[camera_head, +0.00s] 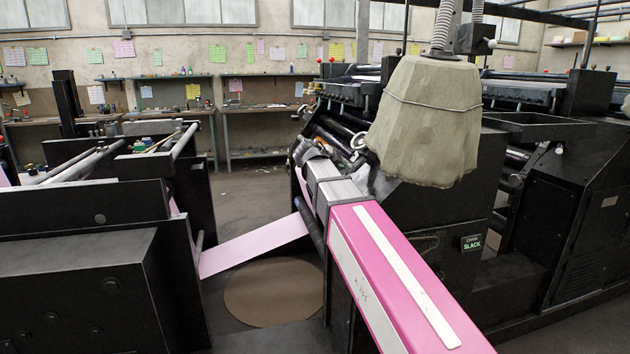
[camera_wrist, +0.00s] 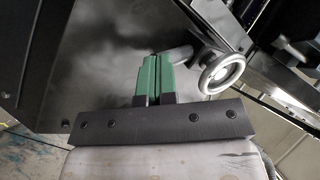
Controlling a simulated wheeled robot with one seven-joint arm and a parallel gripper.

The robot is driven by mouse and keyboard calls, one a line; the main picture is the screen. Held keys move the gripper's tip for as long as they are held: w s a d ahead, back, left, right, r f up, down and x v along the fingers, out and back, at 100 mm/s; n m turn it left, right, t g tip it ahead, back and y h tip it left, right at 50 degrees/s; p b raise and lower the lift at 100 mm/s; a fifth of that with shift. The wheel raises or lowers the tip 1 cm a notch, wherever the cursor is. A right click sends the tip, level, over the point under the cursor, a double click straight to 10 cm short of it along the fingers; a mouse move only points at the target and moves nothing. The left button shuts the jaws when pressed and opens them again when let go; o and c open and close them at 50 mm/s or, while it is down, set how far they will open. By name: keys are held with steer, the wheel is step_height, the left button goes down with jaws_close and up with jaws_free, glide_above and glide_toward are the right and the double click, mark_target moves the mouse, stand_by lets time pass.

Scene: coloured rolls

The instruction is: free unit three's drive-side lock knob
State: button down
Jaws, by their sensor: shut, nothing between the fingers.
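My gripper (camera_wrist: 157,60) has green fingers, shut together and empty in the wrist view. A dark grey round stem or knob (camera_wrist: 181,53) lies just to the right of the fingertips; I cannot tell whether they touch it. A silver handwheel (camera_wrist: 222,73) stands further right, apart from the fingers. I cannot tell for sure which part is the lock knob. In the head view my pink and grey arm reaches to the black machine (camera_head: 436,225), where a small silver ring (camera_head: 358,140) shows beside the arm. The fingertips are not clear there.
A grey cloth-covered lump (camera_head: 425,120) hangs close beside my arm. Another black machine unit (camera_head: 90,220) stands at left, with a pink web (camera_head: 255,244) running between the units. A brown round plate (camera_head: 275,292) lies on the floor. Benches (camera_head: 265,105) line the back wall.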

steer(key=shift+w+d+f, duration=0.3)
steer(key=shift+f, duration=0.1)
stand_by(0.5)
steer(key=shift+s+f, duration=0.2)
steer(key=shift+f, duration=0.05)
steer(key=shift+s+d+f, duration=0.2)
steer(key=shift+s+f, duration=0.35)
steer(key=shift+s, duration=0.1)
steer(key=shift+s+d+f, duration=0.1)
steer(key=shift+s, duration=0.05)
steer(key=shift+a+f, duration=0.2)
stand_by(0.5)
steer(key=v, duration=0.5)
steer(key=shift+a+r, duration=0.35)
steer(key=shift+a, duration=0.1)
steer(key=shift+r, duration=0.1)
